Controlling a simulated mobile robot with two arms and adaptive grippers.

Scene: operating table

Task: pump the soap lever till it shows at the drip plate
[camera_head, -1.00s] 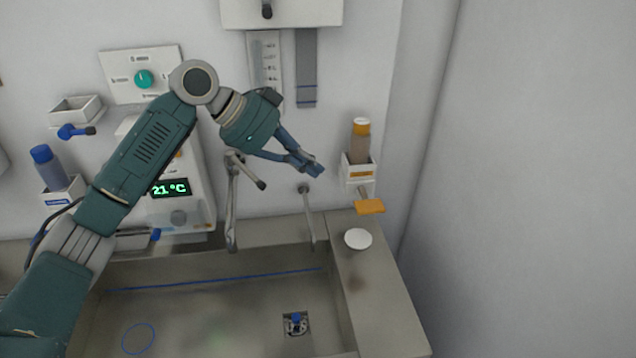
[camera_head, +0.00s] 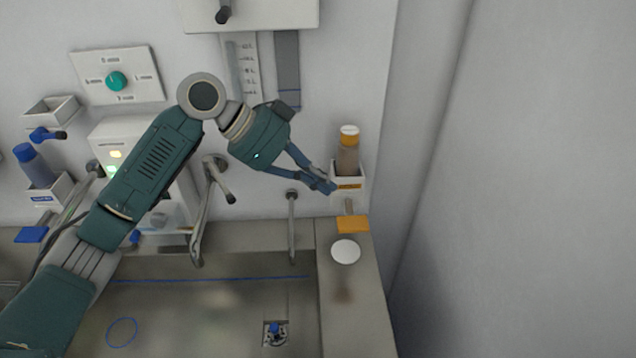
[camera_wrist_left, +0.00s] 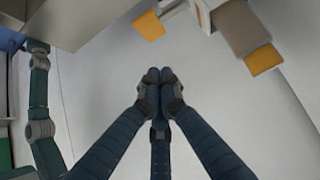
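My left gripper (camera_head: 327,187) is at the holder's left side, above the lever's height; contact cannot be told. In the left wrist view its fingers (camera_wrist_left: 160,78) are together with nothing between them. There the orange lever (camera_wrist_left: 148,25) and the bottle (camera_wrist_left: 240,27) lie beyond the fingertips. My right gripper is not in view.
A tap (camera_head: 207,215) and a thin spout (camera_head: 292,225) stand behind the sink (camera_head: 200,279). The right wall (camera_head: 510,180) is bare.

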